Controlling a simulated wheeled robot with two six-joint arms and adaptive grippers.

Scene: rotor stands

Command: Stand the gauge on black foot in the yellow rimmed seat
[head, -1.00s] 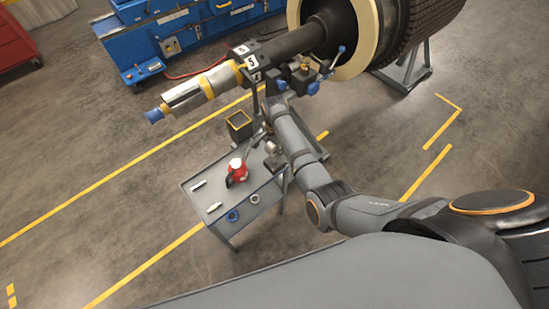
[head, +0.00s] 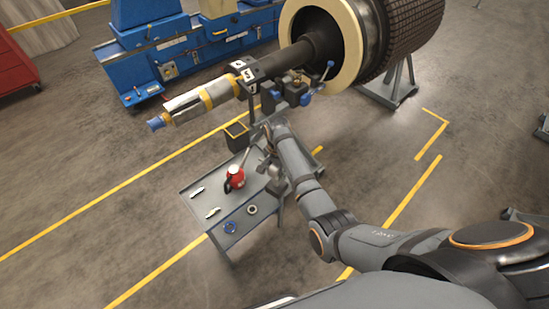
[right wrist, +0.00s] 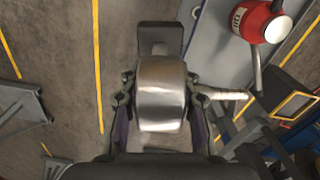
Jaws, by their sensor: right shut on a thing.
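In the right wrist view my right gripper (right wrist: 160,98) is shut on a silvery, rounded metal body (right wrist: 162,80) with a flat black plate (right wrist: 160,38) beyond it. I take this to be the gauge on its black foot; its dial face is not visible. A pale rod (right wrist: 222,95) sticks out to its right. In the head view the right gripper (head: 270,160) is small, at the table's far right side. The yellow rimmed seat (head: 237,141) is a dark box left of the gripper, apart from it; it also shows in the right wrist view (right wrist: 279,104). My left gripper is not visible.
A grey table (head: 195,208) carries a red can-like thing (head: 235,178), small pale items and two rings. A large rotor shaft (head: 285,62) on stands lies beyond, with a blue machine (head: 190,50) behind it. Open floor lies to the left.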

